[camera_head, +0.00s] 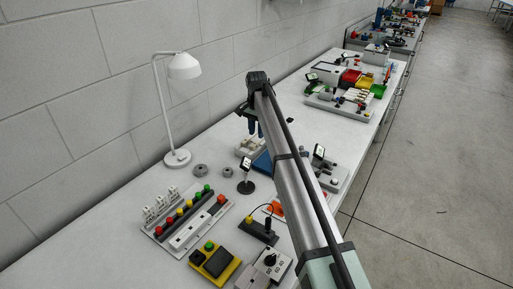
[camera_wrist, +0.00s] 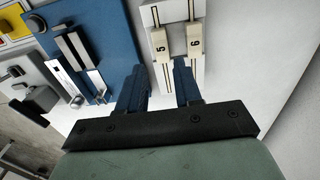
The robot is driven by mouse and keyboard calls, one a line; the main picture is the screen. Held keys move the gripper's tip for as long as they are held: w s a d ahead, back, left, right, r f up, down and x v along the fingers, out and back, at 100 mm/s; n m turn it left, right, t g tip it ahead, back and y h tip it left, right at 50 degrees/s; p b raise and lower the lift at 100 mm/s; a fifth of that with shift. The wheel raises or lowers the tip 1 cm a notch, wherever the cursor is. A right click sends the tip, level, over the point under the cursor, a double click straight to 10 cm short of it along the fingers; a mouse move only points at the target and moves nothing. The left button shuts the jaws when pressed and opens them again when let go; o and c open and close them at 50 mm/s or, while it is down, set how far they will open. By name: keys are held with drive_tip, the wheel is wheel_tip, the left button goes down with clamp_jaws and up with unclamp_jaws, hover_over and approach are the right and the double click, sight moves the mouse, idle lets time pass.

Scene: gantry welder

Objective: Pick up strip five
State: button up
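Strip five (camera_wrist: 160,44) is a cream-coloured strip marked "5" in the wrist view. It lies in a slot of a white holder (camera_wrist: 152,14). Strip six (camera_wrist: 195,40), marked "6", lies in the slot to its right. My gripper (camera_wrist: 160,72) has blue fingers that are apart with nothing between their tips that I can see as held. The fingertips point toward the near end of strip five, one to each side of it; I cannot tell the height gap. In the head view my gripper (camera_head: 253,128) is above the pale holder (camera_head: 246,146), partly hidden by my arm.
A blue plate (camera_wrist: 105,20) with metal parts lies left of the holder. In the head view, a white lamp (camera_head: 178,158), a small display on a stand (camera_head: 246,184) and a panel of coloured buttons (camera_head: 190,220) stand nearby. Bare table lies right of the holder.

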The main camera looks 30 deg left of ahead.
sight(255, 143)
drive_tip(key=shift+s+a+f, duration=0.1)
drive_tip(key=shift+s+f, duration=0.05)
drive_tip(key=shift+f, duration=1.35)
drive_tip(key=shift+s+a+f, duration=0.1)
drive_tip(key=shift+s+f, duration=0.05)
drive_tip(key=shift+f, duration=1.35)
drive_tip(key=shift+c, duration=0.3)
clamp_jaws()
